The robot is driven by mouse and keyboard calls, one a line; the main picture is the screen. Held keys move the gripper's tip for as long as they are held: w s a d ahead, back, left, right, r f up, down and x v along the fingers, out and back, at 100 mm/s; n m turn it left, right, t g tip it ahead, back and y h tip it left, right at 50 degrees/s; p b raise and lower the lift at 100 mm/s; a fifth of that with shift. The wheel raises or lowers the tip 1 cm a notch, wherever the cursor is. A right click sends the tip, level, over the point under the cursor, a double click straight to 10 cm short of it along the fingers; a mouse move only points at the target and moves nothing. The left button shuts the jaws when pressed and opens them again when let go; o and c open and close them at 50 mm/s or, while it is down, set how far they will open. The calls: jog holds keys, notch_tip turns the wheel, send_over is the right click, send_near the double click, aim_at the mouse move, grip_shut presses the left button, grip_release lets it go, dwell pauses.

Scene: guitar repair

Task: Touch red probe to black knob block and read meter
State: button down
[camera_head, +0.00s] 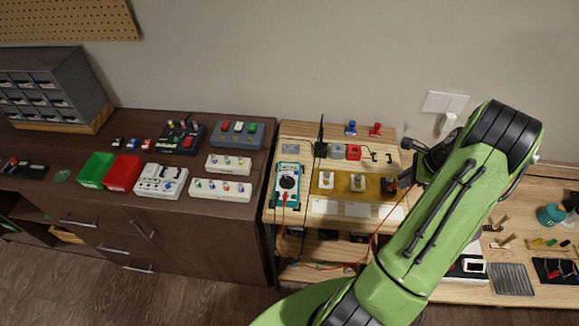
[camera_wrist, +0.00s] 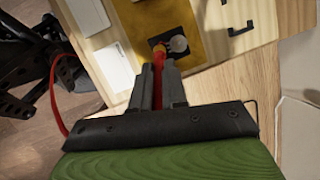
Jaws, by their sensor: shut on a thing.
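My gripper (camera_head: 403,182) is at the right end of a yellow plate (camera_head: 343,183) that bears several pale knobs on blocks. In the wrist view my gripper (camera_wrist: 158,80) is shut on the red probe (camera_wrist: 158,58), whose far end points at a black block (camera_wrist: 156,43) with a pale round knob (camera_wrist: 178,44). The probe's end is at or just above the block; I cannot tell if they touch. The teal meter (camera_head: 288,184) lies left of the plate, with a black dial; its reading is too small to make out. The red lead (camera_head: 378,232) hangs in front of the bench.
Red and grey blocks (camera_head: 346,152) and a black upright rod (camera_head: 320,136) stand behind the plate. White cards (camera_head: 358,209) lie in front of it. A dark cabinet (camera_head: 200,215) with bins and boxes stands left. My arm covers the bench's right part.

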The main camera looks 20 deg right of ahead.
notch_tip(320, 180, up, 6)
jog(key=p, duration=0.5)
jog(key=shift+r+p, duration=0.15)
jog(key=shift+p, duration=0.25)
